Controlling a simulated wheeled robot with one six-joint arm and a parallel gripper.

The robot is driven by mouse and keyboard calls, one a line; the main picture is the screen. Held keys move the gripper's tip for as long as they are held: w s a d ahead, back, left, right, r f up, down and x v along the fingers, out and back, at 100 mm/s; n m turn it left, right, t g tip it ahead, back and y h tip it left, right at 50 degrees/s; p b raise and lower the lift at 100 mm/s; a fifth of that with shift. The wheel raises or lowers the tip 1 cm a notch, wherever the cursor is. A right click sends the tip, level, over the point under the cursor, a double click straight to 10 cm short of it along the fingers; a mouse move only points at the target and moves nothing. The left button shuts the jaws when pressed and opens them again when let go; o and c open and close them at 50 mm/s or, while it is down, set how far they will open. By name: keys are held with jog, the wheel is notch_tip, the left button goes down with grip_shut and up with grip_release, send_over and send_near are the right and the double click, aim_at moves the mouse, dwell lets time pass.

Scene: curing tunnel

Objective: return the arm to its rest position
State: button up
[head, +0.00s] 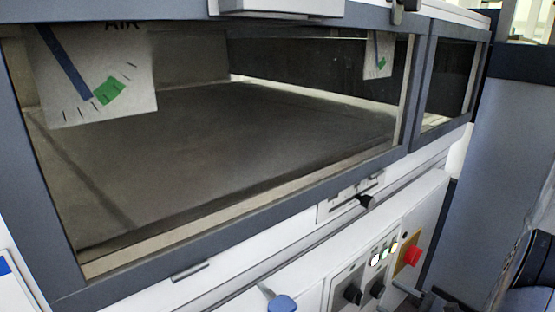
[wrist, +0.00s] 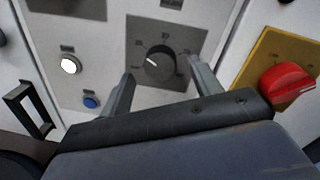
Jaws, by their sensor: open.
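My gripper (wrist: 161,70) is open and empty in the wrist view. Its two fingers stand apart, one on each side of a black dial knob (wrist: 158,62) in the picture. The knob sits on a dark grey scale plate (wrist: 190,40) and its white pointer aims to the upper left. I cannot tell how far the fingertips are from the panel. In the head view I cannot make out my gripper clearly.
A red rotary switch (wrist: 288,83) on a yellow plate is close on the right. A white button (wrist: 68,66), a blue button (wrist: 90,101) and a black handle (wrist: 27,108) are left. The tunnel's window frame (head: 240,221) stands above the control panel (head: 340,285).

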jog(key=x, duration=0.2)
jog(key=shift+w+a, duration=0.2)
jog(key=shift+w, duration=0.1)
jog(key=shift+f, duration=0.1)
